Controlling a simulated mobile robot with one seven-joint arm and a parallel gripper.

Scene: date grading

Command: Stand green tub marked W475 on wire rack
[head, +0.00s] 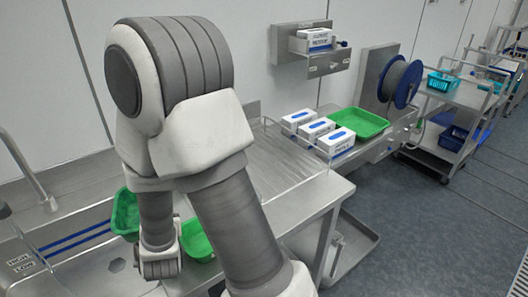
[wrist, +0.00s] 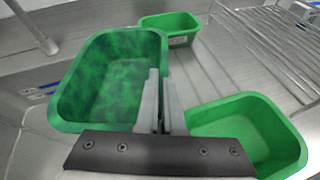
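Three green tubs show in the wrist view, and I cannot read W475 on any. The left tub (wrist: 95,82) is large and deep, with a mottled inside. My gripper (wrist: 160,78) has its fingers close together at this tub's right wall, seemingly shut on the rim. A right tub (wrist: 250,125) is partly hidden by my gripper mount. A smaller tub (wrist: 168,25) farther off has a pale label, too small to read. The wire rack (wrist: 275,40) is at the top right. In the head view my gripper (head: 160,268) is low beside two green tubs (head: 125,212) (head: 197,240).
A sink tap (head: 25,165) stands at the left. White boxes (head: 317,130) and a green tray (head: 358,122) are on the right of the bench. A blue reel (head: 402,83) and a trolley (head: 440,120) stand beyond. My arm hides much of the bench.

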